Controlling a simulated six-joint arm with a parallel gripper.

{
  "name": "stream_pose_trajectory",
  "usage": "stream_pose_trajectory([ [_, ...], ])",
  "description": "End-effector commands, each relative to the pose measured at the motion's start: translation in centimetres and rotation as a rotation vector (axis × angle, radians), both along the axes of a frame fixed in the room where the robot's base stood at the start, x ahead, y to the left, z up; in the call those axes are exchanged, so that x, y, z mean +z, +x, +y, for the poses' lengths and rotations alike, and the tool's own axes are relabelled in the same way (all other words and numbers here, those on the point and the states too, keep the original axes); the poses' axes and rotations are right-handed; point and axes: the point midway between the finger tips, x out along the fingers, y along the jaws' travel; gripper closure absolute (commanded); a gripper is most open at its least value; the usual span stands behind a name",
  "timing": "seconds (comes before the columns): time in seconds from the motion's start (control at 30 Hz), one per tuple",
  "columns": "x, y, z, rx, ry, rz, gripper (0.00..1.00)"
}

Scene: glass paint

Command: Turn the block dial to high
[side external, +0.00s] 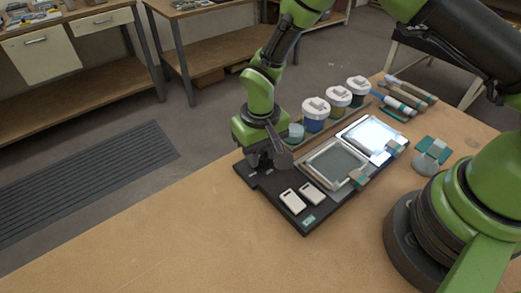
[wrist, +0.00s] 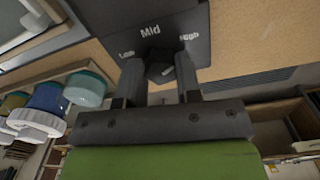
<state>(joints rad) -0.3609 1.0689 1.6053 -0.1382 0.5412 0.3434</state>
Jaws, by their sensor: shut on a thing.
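The block dial (wrist: 160,68) is a small dark knob on a black panel (wrist: 172,22) marked Low, Mid and High in white. In the wrist view it sits between the two fingers of my gripper (wrist: 158,62), just below the Mid label. My gripper is shut on the dial, one finger on each side. Which label the dial points to is hard to tell. In the side view my gripper (side external: 268,160) is down at the far left end of the black unit (side external: 250,180), and it hides the dial there.
Two white switches (side external: 292,201) are on the unit's near end. A grey framed plate (side external: 335,162) and a bright lit panel (side external: 372,137) lie to the right. Lidded paint jars (side external: 314,115) stand behind. The wooden table's front left (side external: 190,230) is clear.

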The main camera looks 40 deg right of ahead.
Motion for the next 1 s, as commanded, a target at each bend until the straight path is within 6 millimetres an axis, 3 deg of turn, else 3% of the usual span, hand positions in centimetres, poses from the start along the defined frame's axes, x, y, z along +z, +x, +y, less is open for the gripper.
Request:
stream_pose_trajectory([
  [0.03,0.1,0.0,0.0,-0.003,0.0,0.002,0.92],
  [0.07,0.1,0.0,0.0,-0.003,-0.001,0.002,0.64],
  [0.17,0.1,0.0,0.0,-0.002,0.0,0.002,0.43],
  [0.53,0.9,0.1,0.0,0.0,0.002,-0.002,0.43],
  [1.0,9.0,0.1,0.0,-0.001,0.002,-0.002,0.43],
])
